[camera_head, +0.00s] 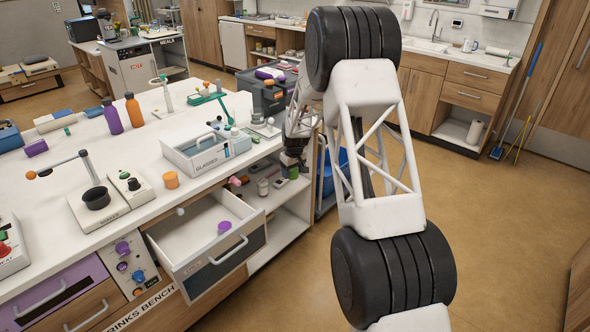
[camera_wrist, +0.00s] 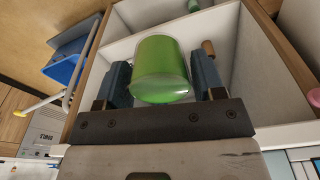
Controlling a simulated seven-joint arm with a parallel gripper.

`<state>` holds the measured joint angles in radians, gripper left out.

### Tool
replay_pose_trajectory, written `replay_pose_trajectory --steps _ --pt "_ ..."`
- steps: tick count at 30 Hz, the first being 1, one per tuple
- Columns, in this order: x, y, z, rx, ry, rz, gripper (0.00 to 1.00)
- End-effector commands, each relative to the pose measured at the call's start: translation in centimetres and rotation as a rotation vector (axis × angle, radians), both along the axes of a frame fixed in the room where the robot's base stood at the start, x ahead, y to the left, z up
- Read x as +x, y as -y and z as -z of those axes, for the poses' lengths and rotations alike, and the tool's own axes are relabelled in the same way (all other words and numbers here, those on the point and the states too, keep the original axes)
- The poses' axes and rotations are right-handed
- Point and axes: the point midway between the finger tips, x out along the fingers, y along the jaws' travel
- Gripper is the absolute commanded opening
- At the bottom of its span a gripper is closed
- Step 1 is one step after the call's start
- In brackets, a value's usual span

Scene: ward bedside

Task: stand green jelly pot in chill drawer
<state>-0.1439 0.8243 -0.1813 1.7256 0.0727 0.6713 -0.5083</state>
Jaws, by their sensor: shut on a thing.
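The green jelly pot (camera_wrist: 161,68) is between the two fingers of my gripper (camera_wrist: 164,80) in the wrist view. The fingers are shut on its sides, and white shelf walls show behind it. In the head view my gripper (camera_head: 294,160) is at the right end of the bench, by the open shelf, with a small green shape below it. An open drawer (camera_head: 190,232) with a white inside and grey front is to the left of my gripper. The drawer's label is too small to read.
The open shelf (camera_head: 285,228) right of the drawer holds several small items. A blue bin (camera_head: 329,170) stands beside the bench end. The floor in front is clear.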

Motion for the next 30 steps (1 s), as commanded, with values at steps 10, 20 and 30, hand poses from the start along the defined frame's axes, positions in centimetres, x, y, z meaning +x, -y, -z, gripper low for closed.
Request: replay_pose_trajectory --steps 10,20,30 --pt "-2.2 -3.9 -0.4 -0.012 -0.008 -0.246 0.37" --pt "-6.4 -9.8 -1.1 -0.023 -0.018 -0.662 0.37" --pt "-11.2 -15.5 -1.6 -0.022 -0.02 -1.1 0.37"
